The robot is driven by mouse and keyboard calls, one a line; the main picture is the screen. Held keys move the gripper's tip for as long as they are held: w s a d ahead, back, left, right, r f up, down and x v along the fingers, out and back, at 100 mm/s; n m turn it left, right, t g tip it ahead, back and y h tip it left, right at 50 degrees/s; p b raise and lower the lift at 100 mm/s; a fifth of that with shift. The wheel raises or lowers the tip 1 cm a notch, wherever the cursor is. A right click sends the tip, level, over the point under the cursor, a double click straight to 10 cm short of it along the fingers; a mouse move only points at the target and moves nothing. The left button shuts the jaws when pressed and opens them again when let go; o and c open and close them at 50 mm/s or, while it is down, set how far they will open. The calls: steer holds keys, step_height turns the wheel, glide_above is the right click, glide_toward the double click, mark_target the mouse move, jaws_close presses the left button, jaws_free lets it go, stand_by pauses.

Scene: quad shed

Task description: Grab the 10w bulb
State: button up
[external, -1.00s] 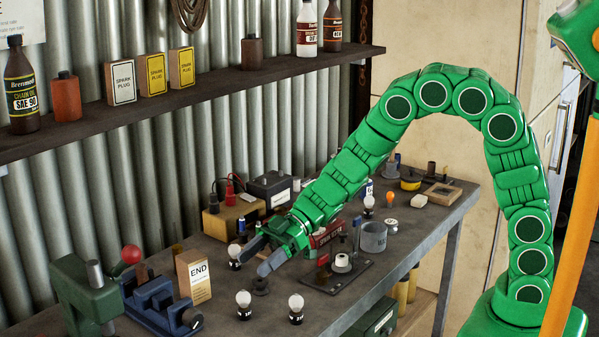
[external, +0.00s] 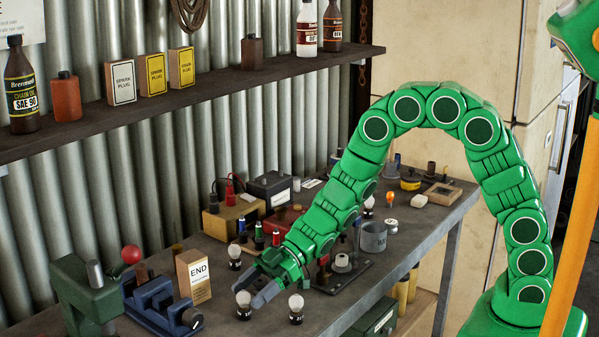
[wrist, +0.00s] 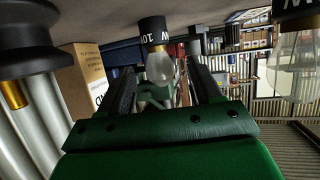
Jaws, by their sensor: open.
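The bulb marked 10W (wrist: 154,32) has a black base and clear glass. In the wrist view, which looks upside down, it is straight ahead, between the lines of my two fingers. It appears to be the front-left bulb (external: 243,302) standing upright on the bench in the external view. My gripper (external: 253,291) is open and low over the bench, its fingertips close beside this bulb. In the wrist view my gripper's fingers (wrist: 163,86) are spread with the bulb's glass between or just beyond them; contact cannot be told.
Another bulb (external: 296,306) stands just right of my gripper and shows at the wrist view's right edge (wrist: 297,45). A third bulb (external: 234,256) stands behind. The END box (external: 194,277) and blue vise (external: 160,303) are to the left. The shelf (external: 200,104) runs above the bench.

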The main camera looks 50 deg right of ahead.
mark_target(244, 304)
steer(key=shift+x, duration=1.4)
steer(key=shift+r, duration=0.15)
steer(key=c, duration=1)
steer(key=shift+r, duration=0.1)
steer(key=shift+c, duration=0.2)
